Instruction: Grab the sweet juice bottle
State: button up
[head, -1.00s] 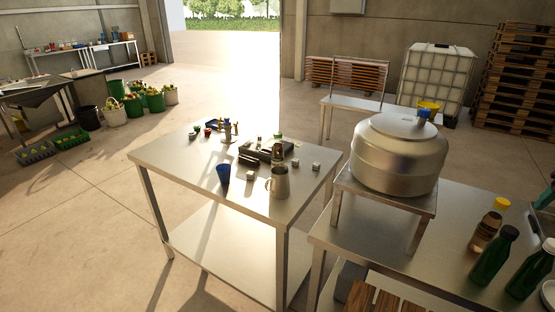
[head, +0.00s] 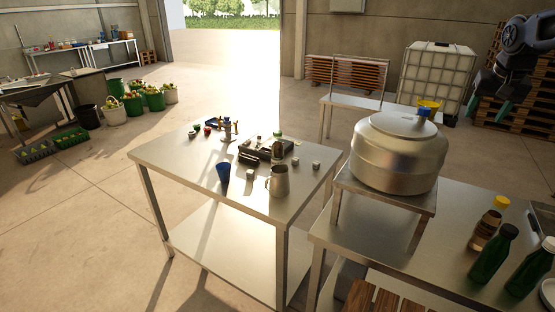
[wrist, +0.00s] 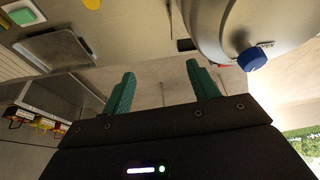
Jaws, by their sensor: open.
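Two dark green bottles, one (head: 492,256) nearer the middle and one (head: 531,271) at the right edge, stand upright on the right metal table (head: 455,262). A smaller brownish bottle (head: 484,232) stands behind them. I cannot read any label, so I cannot tell which is the sweet juice. My gripper (head: 491,108) is open and empty, raised high at the upper right of the head view, well apart from the bottles. Its green fingers (wrist: 160,73) show spread in the wrist view, with nothing between them. No bottle is clearly recognisable there.
A large steel vessel (head: 397,160) with a blue cap (wrist: 252,60) stands on a raised stand, left of the bottles. A yellow item (head: 502,202) is behind the brownish bottle. A tray (wrist: 58,57) shows in the wrist view. The middle table (head: 190,165) holds a jug (head: 279,183) and small items.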

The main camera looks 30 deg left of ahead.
jog(key=shift+n, duration=0.3)
jog(key=w+a, duration=0.2)
jog(key=a, duration=0.3)
jog(key=w+a, duration=0.3)
jog(key=a, duration=0.2)
jog(key=w+a, duration=0.2)
jog(key=a, duration=0.3)
jog(key=shift+w, duration=0.4)
jog(key=w+a+f, duration=0.1)
jog(key=a+f, duration=0.1)
jog(key=a, duration=0.8)
jog(key=w+a+f, duration=0.2)
jog(key=a, duration=0.7)
jog(key=n, duration=0.2)
send_near(277, 132)
jog(key=f, duration=0.2)
jog(key=shift+y, duration=0.4)
jog(key=x, duration=0.6)
jog(key=w+x, duration=0.1)
jog(key=x, duration=0.3)
jog(key=shift+d, duration=0.25)
grip_shut()
